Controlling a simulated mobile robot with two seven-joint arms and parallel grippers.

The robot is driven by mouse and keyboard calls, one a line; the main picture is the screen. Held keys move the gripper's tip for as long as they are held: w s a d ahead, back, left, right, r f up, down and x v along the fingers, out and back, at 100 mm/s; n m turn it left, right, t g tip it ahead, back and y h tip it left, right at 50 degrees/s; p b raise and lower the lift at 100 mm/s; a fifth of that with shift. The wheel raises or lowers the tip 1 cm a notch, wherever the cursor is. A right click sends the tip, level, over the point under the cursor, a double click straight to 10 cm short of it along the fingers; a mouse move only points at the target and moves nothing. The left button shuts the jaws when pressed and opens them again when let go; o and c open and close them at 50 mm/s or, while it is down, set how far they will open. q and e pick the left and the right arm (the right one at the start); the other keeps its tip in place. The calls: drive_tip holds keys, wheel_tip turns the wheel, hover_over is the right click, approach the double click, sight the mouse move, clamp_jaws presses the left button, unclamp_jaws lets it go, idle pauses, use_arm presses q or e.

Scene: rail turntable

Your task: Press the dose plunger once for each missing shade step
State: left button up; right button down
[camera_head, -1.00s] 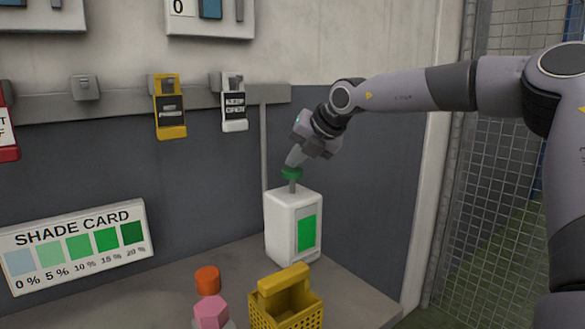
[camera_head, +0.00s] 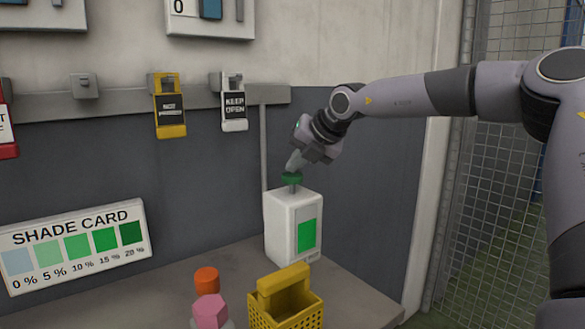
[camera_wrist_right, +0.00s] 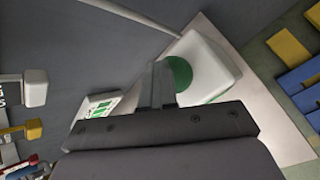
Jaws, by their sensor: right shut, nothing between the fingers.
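The white dose bottle (camera_head: 280,222) stands on the bench at the wall, with a bright green window (camera_head: 307,235) on its front. Its green round plunger cap (camera_head: 292,178) sits on a short grey stem on top; the cap also shows in the right wrist view (camera_wrist_right: 178,74). My right gripper (camera_head: 294,163) is shut and empty, its tips pointing down at the cap, touching it or just above. The shade card (camera_head: 75,245) leans at left with patches from pale blue at 0 % to dark green at 20 %. My left gripper is out of view.
A yellow basket (camera_head: 287,305) stands in front of the bottle. An orange cap (camera_head: 206,280) and a pink hexagonal piece (camera_head: 210,310) are to its left. Yellow (camera_head: 170,117) and white (camera_head: 234,112) tags hang on the wall rail. A mesh fence (camera_head: 500,170) is at right.

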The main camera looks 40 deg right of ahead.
sight(296, 175)
drive_tip(key=shift+s+f, duration=0.1)
drive_tip(key=shift+f, duration=0.1)
drive_tip(key=shift+r+p, duration=1.05)
drive_tip(key=shift+r, duration=0.7)
drive_tip(key=shift+r, duration=0.15)
wheel_tip(296, 175, up, 5)
drive_tip(key=p, duration=0.3)
drive_tip(key=shift+p, duration=0.35)
drive_tip(key=shift+d, duration=0.1)
idle(1.4)
